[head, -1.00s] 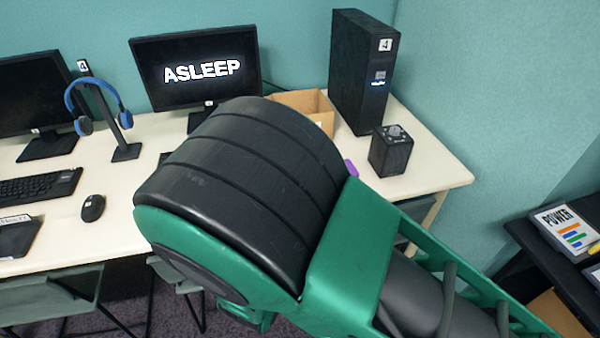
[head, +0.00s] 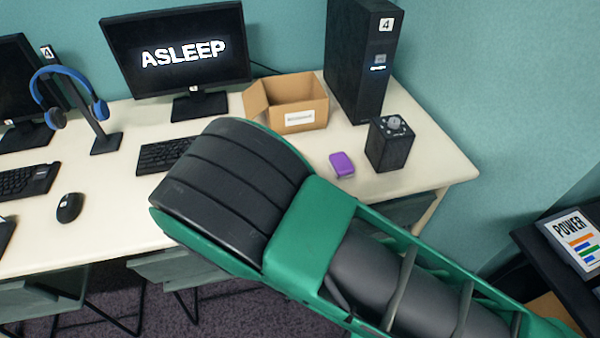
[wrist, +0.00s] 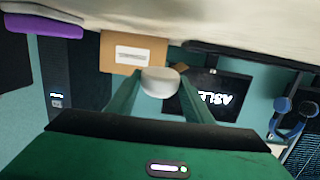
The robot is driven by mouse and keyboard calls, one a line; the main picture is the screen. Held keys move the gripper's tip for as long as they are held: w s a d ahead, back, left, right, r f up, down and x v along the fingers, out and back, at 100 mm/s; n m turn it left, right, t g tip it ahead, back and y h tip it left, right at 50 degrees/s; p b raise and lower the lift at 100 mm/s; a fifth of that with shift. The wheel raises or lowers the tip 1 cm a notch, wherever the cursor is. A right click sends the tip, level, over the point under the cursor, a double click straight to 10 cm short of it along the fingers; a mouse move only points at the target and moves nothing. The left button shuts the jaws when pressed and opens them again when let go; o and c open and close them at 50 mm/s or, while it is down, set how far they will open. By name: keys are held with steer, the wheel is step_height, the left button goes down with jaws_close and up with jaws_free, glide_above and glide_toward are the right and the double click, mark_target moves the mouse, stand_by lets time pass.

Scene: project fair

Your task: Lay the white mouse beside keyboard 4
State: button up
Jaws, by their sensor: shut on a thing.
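The white mouse (wrist: 160,82) is held between the green fingertips of my gripper (wrist: 160,86) in the wrist view. My gripper and the mouse are hidden behind my own arm in the head view. A black keyboard (head: 163,156) lies on the white desk (head: 290,215) before the monitor reading ASLEEP (head: 180,50). My arm covers its right end in the picture. No number is readable on this keyboard; the tower (head: 362,60) to the right bears a 4.
An open cardboard box (head: 300,107), a purple object (head: 342,164) and a black box with a knob (head: 390,143) stand to the right. A headphone stand (head: 104,143), a black mouse (head: 69,207) and another keyboard (head: 28,181) are at left. Bare desk lies around the purple object.

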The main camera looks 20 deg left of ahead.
steer(key=w+d+f, duration=0.2)
steer(key=shift+w+d+f, duration=0.15)
steer(key=shift+w+d, duration=0.15)
steer(key=shift+f, duration=2)
steer(key=shift+f, duration=0.15)
steer(key=o, duration=1.1)
